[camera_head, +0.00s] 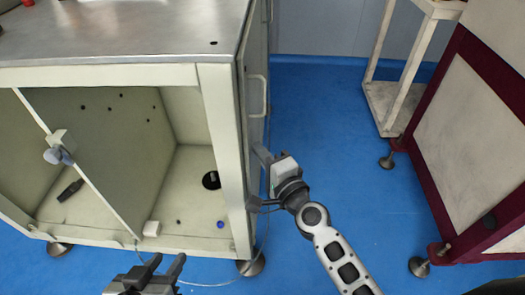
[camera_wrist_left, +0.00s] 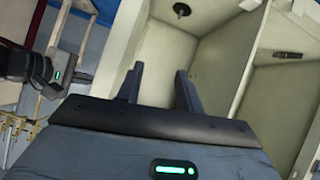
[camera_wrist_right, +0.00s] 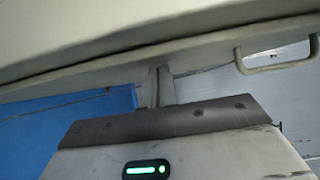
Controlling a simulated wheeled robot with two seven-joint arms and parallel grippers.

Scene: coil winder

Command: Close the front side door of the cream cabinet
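The cream cabinet (camera_head: 218,150) stands at the left with a grey metal top and an open front showing two compartments. Its right side carries a pale door panel with a bar handle (camera_head: 257,95), seen almost edge-on; I cannot tell how far ajar it is. The handle also shows in the right wrist view (camera_wrist_right: 272,60). My right gripper (camera_head: 262,157) is beside that side, its fingers close together against or just short of the pale panel; contact is unclear. My left gripper (camera_head: 162,272) is open and empty before the cabinet front; its spread fingers show in the left wrist view (camera_wrist_left: 158,88).
Blue floor (camera_head: 330,120) is free right of the cabinet. A cream and dark red machine (camera_head: 470,130) stands at the right, with a pale frame stand (camera_head: 385,100) behind. A thin cable (camera_head: 215,283) hangs near the cabinet's front foot (camera_head: 251,266).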

